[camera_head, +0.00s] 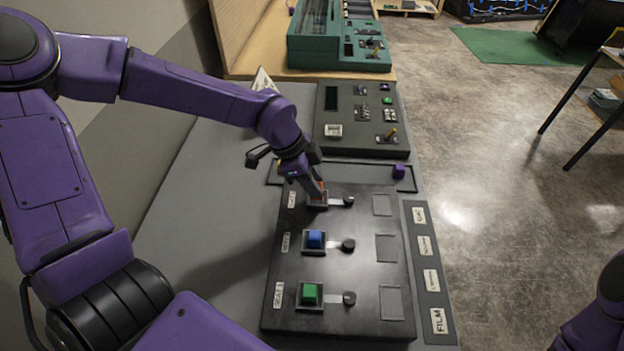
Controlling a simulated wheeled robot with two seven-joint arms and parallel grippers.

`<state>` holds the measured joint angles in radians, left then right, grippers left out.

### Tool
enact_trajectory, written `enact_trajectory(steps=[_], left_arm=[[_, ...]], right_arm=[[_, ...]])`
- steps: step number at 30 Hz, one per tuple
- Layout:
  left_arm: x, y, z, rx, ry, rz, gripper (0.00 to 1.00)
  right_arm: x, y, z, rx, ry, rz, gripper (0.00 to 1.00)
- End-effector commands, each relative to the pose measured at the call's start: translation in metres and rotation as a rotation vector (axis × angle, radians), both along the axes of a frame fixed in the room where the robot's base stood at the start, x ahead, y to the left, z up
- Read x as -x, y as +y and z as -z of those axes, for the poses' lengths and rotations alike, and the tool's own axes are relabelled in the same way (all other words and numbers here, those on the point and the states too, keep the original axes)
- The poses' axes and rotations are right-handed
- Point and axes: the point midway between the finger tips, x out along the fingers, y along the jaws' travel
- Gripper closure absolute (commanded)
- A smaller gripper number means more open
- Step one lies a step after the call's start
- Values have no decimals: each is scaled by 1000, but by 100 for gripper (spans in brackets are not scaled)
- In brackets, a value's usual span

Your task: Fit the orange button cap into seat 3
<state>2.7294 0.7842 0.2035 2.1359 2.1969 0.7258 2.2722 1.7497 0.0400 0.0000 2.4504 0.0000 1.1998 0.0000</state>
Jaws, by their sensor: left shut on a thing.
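The dark console panel (350,275) has a column of three square seats on its left side. A green cap (310,293) sits in the nearest seat and a blue cap (315,239) in the middle one. My left gripper (318,193) points down at the farthest seat (317,203), whose label is partly readable and fits seat 3. It is shut on the orange button cap (323,186), of which only a sliver shows between the fingers. The cap is at or just above the seat; I cannot tell whether it is seated. My right gripper is out of view.
A purple cap (399,171) lies in the shallow tray (360,176) behind the panel. A grey control box (358,145) and a green console (330,50) stand farther back. Round black knobs (348,244) sit right of the seats. A label strip (428,262) runs along the right.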

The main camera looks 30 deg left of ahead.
Motion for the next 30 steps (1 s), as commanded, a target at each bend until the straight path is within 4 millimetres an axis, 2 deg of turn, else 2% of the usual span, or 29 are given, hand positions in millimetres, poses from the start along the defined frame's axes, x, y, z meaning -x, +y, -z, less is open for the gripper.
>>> enact_trajectory(steps=[30], left_arm=[[-4,0,0,3,-13,0,98]], right_arm=[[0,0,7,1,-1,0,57]])
